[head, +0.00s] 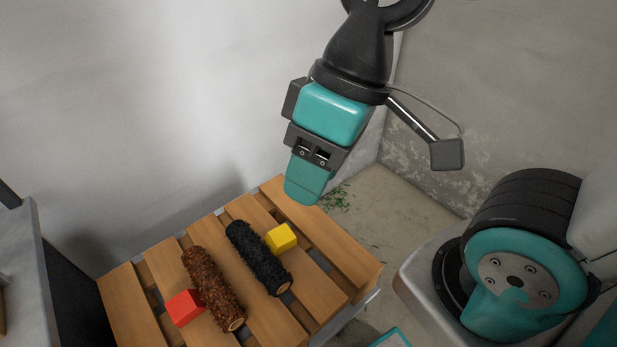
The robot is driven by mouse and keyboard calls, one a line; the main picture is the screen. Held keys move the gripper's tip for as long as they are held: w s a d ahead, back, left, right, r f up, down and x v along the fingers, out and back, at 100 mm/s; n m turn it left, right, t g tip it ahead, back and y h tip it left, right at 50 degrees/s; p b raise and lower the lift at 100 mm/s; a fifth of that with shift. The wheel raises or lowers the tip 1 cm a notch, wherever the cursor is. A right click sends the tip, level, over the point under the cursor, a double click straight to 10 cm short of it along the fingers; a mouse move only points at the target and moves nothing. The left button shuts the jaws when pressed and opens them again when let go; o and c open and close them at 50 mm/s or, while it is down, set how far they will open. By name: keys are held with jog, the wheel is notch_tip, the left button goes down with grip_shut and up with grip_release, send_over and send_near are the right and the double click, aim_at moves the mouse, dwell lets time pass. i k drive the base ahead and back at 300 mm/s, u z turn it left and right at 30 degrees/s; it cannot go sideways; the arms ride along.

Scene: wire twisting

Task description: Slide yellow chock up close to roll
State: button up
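The yellow chock (281,238) is a small cube on the slatted wooden pallet. It sits just right of the upper half of the black, rough-surfaced roll (257,257). The two look very close, and I cannot tell whether they touch. A brown, bark-like roll (211,287) lies to the left, roughly parallel to the black one, with a gap between them. A red chock (184,308) sits against or very near the brown roll's left side. My gripper (305,188) hangs above the pallet's far edge, up and right of the yellow chock and apart from it. Its teal fingers overlap in this view, hiding any gap.
The pallet (345,255) has bare slats right of the yellow chock. A pale wall stands behind it. A grey cabinet-like block (52,280) stands at the left. Concrete floor (410,205) shows at the right.

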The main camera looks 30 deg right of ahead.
aim_at(280, 239)
jog(key=k, duration=1.2)
jog(key=u, duration=0.7)
jog(key=i, duration=1.05)
jog(key=z, duration=0.4)
